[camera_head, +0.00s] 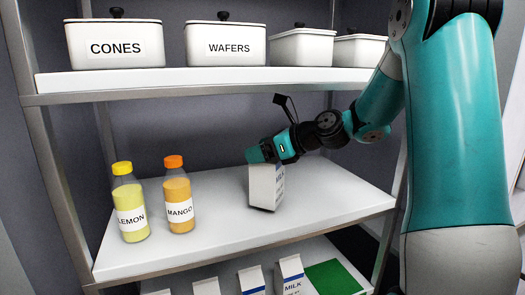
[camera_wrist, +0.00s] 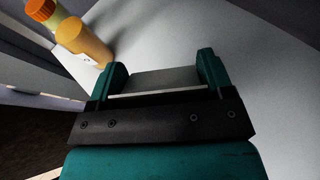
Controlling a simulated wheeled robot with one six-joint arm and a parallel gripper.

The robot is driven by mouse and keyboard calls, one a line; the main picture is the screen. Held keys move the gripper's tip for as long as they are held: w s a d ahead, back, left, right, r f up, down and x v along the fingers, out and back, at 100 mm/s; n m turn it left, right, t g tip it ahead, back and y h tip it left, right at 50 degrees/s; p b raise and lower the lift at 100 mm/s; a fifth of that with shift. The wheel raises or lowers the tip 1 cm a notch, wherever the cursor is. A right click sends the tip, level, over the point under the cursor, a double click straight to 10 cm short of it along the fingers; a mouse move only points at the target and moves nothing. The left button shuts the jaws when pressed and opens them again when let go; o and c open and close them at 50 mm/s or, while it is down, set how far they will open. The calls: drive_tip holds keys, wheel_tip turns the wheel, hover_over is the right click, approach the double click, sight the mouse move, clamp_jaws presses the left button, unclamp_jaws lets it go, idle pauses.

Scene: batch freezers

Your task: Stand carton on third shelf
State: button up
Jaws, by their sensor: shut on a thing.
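A white milk carton (camera_head: 264,188) is near the middle of the shelf (camera_head: 330,195) that holds two bottles. My gripper (camera_head: 262,157) is shut on the carton's upper part, reaching in from the right. The carton is close to upright, with a slight lean. Its lower end is at or just above the shelf, with a dark shadow under it; I cannot tell whether it touches. The gripper hides part of the carton's top and label.
A LEMON bottle (camera_head: 130,205) and a MANGO bottle (camera_head: 179,197) stand on the left of this shelf. White tubs marked CONES (camera_head: 115,48) and WAFERS (camera_head: 226,47) stand above. Milk cartons (camera_head: 291,275) and a green item (camera_head: 334,278) are below. Shelf space right of the held carton is clear.

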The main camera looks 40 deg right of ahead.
drive_tip(key=shift+s+d+f, duration=0.1)
drive_tip(key=shift+f, duration=0.5)
drive_tip(key=o, duration=1.7)
drive_tip(key=shift+f, duration=0.1)
drive_tip(key=shift+r, duration=0.2)
drive_tip(key=b+v, duration=0.1)
drive_tip(key=v, duration=0.6)
drive_tip(key=shift+s+d, duration=0.1)
drive_tip(key=shift+s, duration=0.2)
